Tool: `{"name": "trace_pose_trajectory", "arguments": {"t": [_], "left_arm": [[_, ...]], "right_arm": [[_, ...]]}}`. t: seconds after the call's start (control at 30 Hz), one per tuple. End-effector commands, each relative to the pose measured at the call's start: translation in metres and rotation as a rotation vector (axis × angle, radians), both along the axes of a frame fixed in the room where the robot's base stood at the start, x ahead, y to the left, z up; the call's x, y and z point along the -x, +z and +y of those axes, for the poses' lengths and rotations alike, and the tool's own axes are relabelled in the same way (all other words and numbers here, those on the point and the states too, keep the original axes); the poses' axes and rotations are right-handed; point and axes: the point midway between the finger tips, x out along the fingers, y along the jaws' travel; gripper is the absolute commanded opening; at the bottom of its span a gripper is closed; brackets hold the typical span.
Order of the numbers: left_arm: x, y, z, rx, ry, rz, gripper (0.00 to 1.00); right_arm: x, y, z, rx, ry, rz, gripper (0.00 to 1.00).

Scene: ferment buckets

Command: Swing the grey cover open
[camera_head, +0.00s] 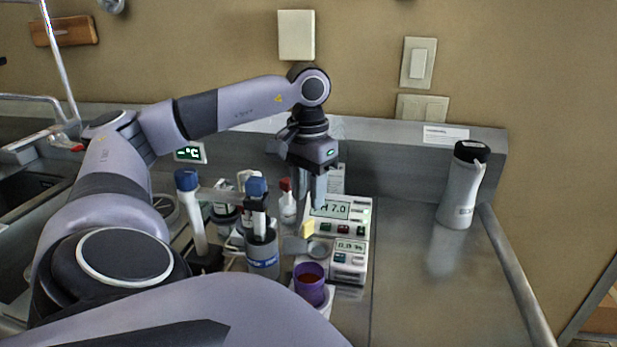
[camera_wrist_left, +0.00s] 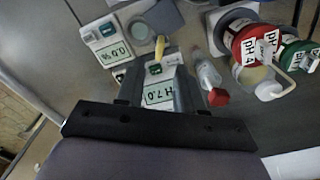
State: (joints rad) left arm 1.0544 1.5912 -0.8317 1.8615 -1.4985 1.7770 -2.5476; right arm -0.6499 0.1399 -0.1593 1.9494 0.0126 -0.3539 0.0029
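The small meter reading 0.0 % (camera_head: 349,258) has a round well (camera_head: 319,248), which also shows in the wrist view (camera_wrist_left: 138,30). Beside the well is the grey cover (camera_head: 294,245) with a yellow tab (camera_head: 307,229). In the wrist view the grey cover (camera_wrist_left: 163,17) lies next to the well, its yellow tab (camera_wrist_left: 159,46) pointing toward my gripper. The well shows uncovered. My left gripper (camera_head: 312,204) points down just above and behind the tab, over the pH meter. Its fingers (camera_wrist_left: 157,75) are apart, with nothing visible between them. My right gripper is out of view.
The pH 7.0 meter (camera_head: 345,212) stands behind the small meter. A purple cup (camera_head: 310,284) is in front. Probe holders (camera_head: 262,247) and bottles, one with a red cap (camera_head: 287,205), crowd the left. A grey flask (camera_head: 461,188) stands right; the counter before it is clear.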

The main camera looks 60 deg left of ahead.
Motion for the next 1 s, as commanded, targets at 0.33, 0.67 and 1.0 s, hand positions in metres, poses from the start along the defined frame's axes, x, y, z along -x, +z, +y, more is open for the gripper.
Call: {"name": "trace_pose_trajectory", "arguments": {"t": [0.33, 0.67, 1.0], "left_arm": [[0.017, -0.015, 0.019, 0.03, 0.487, 0.024, 0.37], [0.033, -0.018, 0.038, 0.039, 1.182, 0.048, 0.37], [0.035, -0.012, 0.046, 0.026, 1.859, 0.047, 0.37]], "right_arm": [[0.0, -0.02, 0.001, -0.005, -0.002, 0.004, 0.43], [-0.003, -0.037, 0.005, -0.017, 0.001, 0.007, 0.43], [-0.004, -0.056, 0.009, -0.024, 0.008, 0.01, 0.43]]}}
